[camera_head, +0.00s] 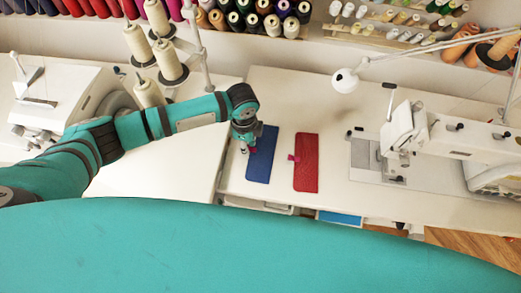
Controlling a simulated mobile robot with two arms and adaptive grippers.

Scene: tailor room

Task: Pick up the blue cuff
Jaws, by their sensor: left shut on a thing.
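The blue cuff (262,158) is a flat dark blue strip on the white sewing table, with a small pink tab at its left edge. My left arm comes in from the left, and its gripper (245,147) points down at the left edge of the cuff, shut on it around the tab. The cuff appears to lie flat on the table. The gripper hides part of the tab and of the cuff's left edge. My right gripper is not in view.
A red cuff (307,163) with a pink tab lies just right of the blue one. A white sewing machine (430,140) stands further right, with a lamp (346,80) behind. Thread cones (169,62) stand near my left forearm. Table between cuffs and lamp is clear.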

